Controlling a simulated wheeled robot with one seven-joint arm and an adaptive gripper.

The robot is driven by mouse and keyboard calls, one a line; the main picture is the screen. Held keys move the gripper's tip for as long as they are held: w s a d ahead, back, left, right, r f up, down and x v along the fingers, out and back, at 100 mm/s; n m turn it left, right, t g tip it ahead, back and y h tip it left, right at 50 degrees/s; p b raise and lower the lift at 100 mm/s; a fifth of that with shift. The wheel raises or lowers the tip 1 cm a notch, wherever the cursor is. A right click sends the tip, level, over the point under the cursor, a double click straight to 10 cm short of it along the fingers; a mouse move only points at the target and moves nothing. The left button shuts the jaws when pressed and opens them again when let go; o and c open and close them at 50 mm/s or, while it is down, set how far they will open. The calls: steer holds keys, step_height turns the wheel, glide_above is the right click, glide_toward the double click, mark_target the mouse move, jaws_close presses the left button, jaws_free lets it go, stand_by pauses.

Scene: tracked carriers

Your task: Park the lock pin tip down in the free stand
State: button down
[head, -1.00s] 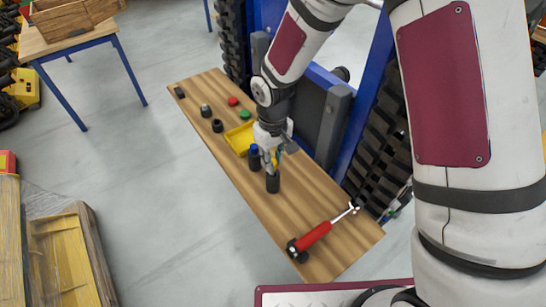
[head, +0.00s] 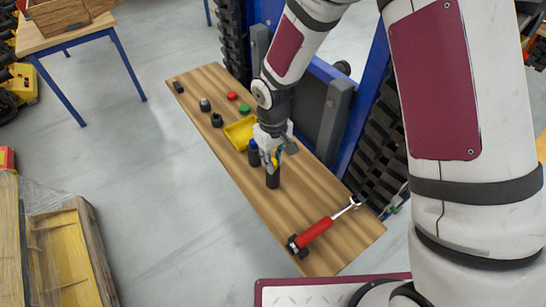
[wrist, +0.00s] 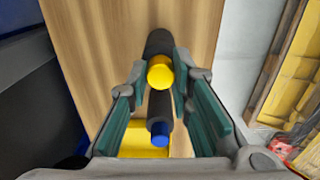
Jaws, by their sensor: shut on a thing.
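The lock pin shows as a yellow round head (wrist: 160,72) between the fingertips in the wrist view. My gripper (wrist: 159,78) is shut on it; the teal finger pads stand on both sides. A black cylindrical stand (head: 273,180) is upright on the bench directly below my gripper (head: 272,158); its dark body also shows beyond the yellow head in the wrist view (wrist: 160,42). The pin's lower part and tip are hidden, so I cannot tell how deep it sits. A second black holder with a blue top (head: 254,148) stands close beside, also in the wrist view (wrist: 160,136).
The wooden bench (head: 240,190) carries a yellow tray (head: 238,132), red (head: 232,96) and green (head: 244,108) caps and several small dark pieces behind. A red-handled tool (head: 317,230) lies in front. A blue frame with black tracks (head: 372,150) borders the bench's right side.

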steer(key=shift+f, duration=0.45)
steer(key=c, duration=1.4)
jaws_free()
steer(key=shift+o, duration=0.2)
steer(key=shift+r, duration=0.1)
step_height(320, 180, up, 12)
steer(key=s+d+r+m+t, duration=0.25)
steer(key=s+d+r, duration=0.35)
steer(key=d+r, duration=0.3)
steer(key=s+d+r+m+t, duration=0.25)
steer(key=s+d+r, duration=0.35)
steer(key=r, duration=0.5)
steer(key=s+d+r+m, duration=0.1)
steer(key=s+d, duration=0.2)
steer(key=s, duration=0.4)
steer(key=shift+r+m, duration=0.35)
steer(key=shift+m, duration=0.05)
